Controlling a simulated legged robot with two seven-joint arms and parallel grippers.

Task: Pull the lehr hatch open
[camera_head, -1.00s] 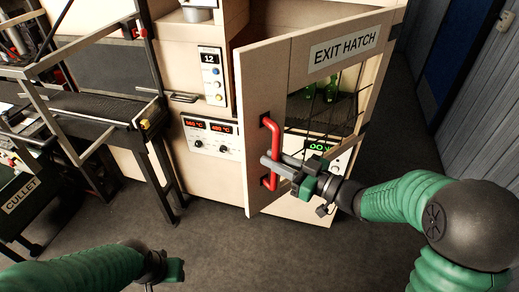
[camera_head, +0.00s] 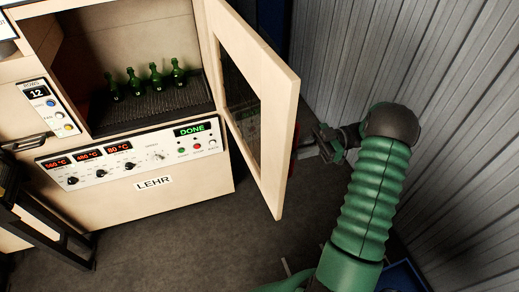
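The lehr hatch (camera_head: 272,110) is a cream door with a dark window. My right gripper (camera_head: 318,147) is just beyond the hatch's free edge, on the outer side by the handle. Its fingertips are partly hidden, so its grip does not show clearly. My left gripper is not in view.
Several green bottles (camera_head: 155,78) stand on the dark mesh belt inside the open lehr. A control panel (camera_head: 130,155) reads DONE. A corrugated grey wall (camera_head: 430,60) rises close on the right. Dark floor (camera_head: 190,250) is clear in front of the lehr.

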